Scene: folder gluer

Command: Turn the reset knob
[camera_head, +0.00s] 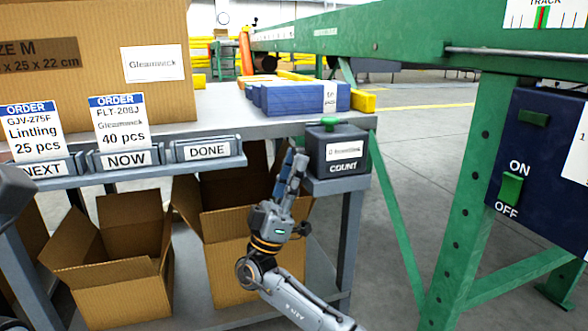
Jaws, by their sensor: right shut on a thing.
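The reset knob (330,122) is green and sits on top of a dark counter box (322,157) marked COUNT, at the table's right corner. My right gripper (297,165) points up, just left of and below the counter box. Its fingertips are apart from the knob in the picture. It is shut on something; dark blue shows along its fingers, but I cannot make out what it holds. My left gripper is not in view; a grey part of mine shows at the left edge.
Blue flat cartons (290,98) lie on the table (225,107) behind the counter box. Open cardboard boxes (112,275) stand below. A green machine frame (465,190) with an ON/OFF switch panel (535,150) is at right. Floor between them is clear.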

